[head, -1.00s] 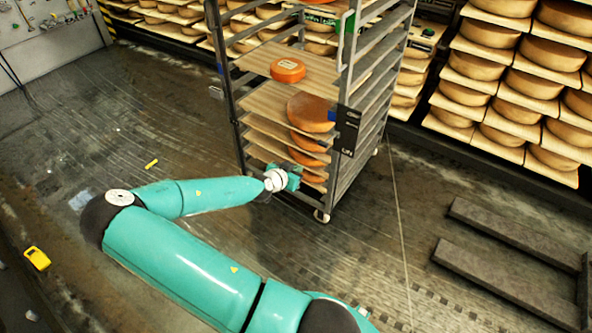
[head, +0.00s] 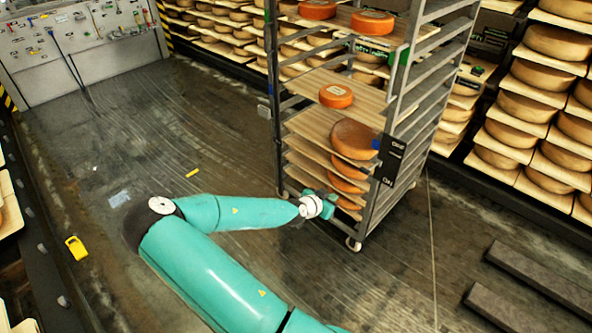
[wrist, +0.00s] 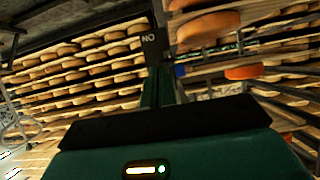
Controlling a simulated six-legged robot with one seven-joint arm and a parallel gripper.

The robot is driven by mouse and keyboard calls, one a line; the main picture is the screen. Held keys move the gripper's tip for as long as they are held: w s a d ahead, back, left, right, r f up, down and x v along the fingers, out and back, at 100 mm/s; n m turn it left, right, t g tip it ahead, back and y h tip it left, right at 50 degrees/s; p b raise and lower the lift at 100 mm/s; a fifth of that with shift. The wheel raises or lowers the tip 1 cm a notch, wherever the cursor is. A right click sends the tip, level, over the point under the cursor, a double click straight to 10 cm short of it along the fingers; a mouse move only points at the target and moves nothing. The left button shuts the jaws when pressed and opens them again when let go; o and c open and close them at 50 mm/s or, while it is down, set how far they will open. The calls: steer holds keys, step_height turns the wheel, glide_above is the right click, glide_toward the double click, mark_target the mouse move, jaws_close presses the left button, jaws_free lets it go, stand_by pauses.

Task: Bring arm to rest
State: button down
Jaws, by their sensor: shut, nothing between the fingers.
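My teal gripper (head: 327,205) is in the head view, in front of the lower shelves of the metal rack (head: 400,110). Whether it touches the rack cannot be told. My arm is bent, with its elbow at left and its forearm stretched toward the rack. In the wrist view the teal gripper body fills the bottom, and its fingers (wrist: 163,85) stand shut together with nothing between them. Orange cheese wheels lie on the rack's boards, such as a small one (head: 336,95) and a larger one (head: 354,139) below it.
Full cheese shelves (head: 540,110) stand at the right and along the back. Dark floor beams (head: 540,275) lie at lower right. A yellow object (head: 76,247) lies at left, and a small yellow piece (head: 192,173) lies on the floor. The floor left of the rack is mostly clear.

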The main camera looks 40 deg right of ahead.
steer(key=w+a+r+n+t+y, duration=0.1)
steer(key=w+a+r+n+y, duration=0.2)
steer(key=a, duration=0.6)
steer(key=a+r+n+y, duration=0.1)
steer(key=a+r+y, duration=0.35)
steer(key=a, duration=0.45)
steer(key=w+a+r+n+t+y, duration=0.15)
steer(key=a+y, duration=0.25)
steer(key=a, duration=0.6)
steer(key=s+a+r+n+t+y, duration=0.1)
steer(key=s+a+r+n, duration=0.2)
steer(key=a+r, duration=0.35)
steer(key=s+a+r+n+y, duration=0.1)
steer(key=s+a+r+n, duration=0.25)
steer(key=r, duration=0.65)
steer(key=s+a+r+n+t, duration=0.1)
steer(key=s+a+r+n, duration=0.2)
steer(key=s+r+n, duration=0.2)
steer(key=s+r+h, duration=0.1)
steer(key=s+r, duration=0.2)
steer(key=s, duration=0.2)
steer(key=shift+a, duration=0.25)
